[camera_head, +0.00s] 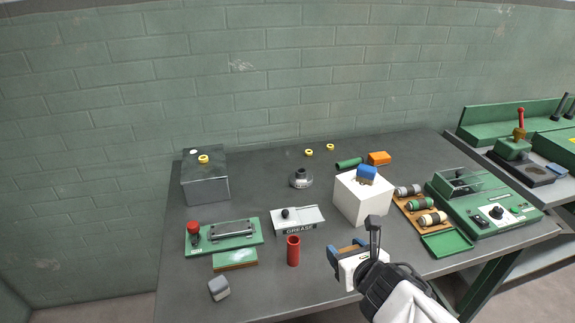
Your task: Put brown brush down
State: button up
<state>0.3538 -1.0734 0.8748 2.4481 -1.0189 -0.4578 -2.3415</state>
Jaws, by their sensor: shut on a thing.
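My gripper (343,256) is low in the centre right, over the near part of the grey table. It is shut on a small brown thing (350,247), taken to be the brown brush. Most of it is hidden by the gripper, and its gap to the table cannot be told. A white box (352,202) stands just behind the gripper.
A tray of spools (420,206) and a green machine (485,205) stand right. The grease box (297,219), a red cylinder (293,250) and a green board (235,258) lie left. The table (340,287) has bare room in front.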

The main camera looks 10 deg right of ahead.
jog(key=w+d+r+n+g+y, duration=0.15)
jog(key=w+r, duration=0.35)
jog(key=w, duration=0.9)
jog(key=w+r+n+y, duration=0.3)
jog(key=w+r, duration=0.1)
jog(key=w, duration=1)
jog(key=w+a+f+n+g+y, duration=0.1)
jog(key=w+f, duration=0.3)
jog(key=w, duration=0.9)
jog(key=w+a+f+n+g+y, duration=0.1)
jog(key=w+f+n+y, duration=0.1)
jog(key=w, duration=1.1)
notch_tip(320, 180, down, 2)
jog(key=shift+a+n+y, duration=0.3)
jog(key=shift+n+y, duration=0.05)
jog(key=shift+y, duration=0.2)
send_over(284, 162)
jog(key=shift+a+f, duration=0.1)
jog(key=shift+f, duration=3)
jog(key=shift+f, duration=1.9)
jog(key=shift+f, duration=0.15)
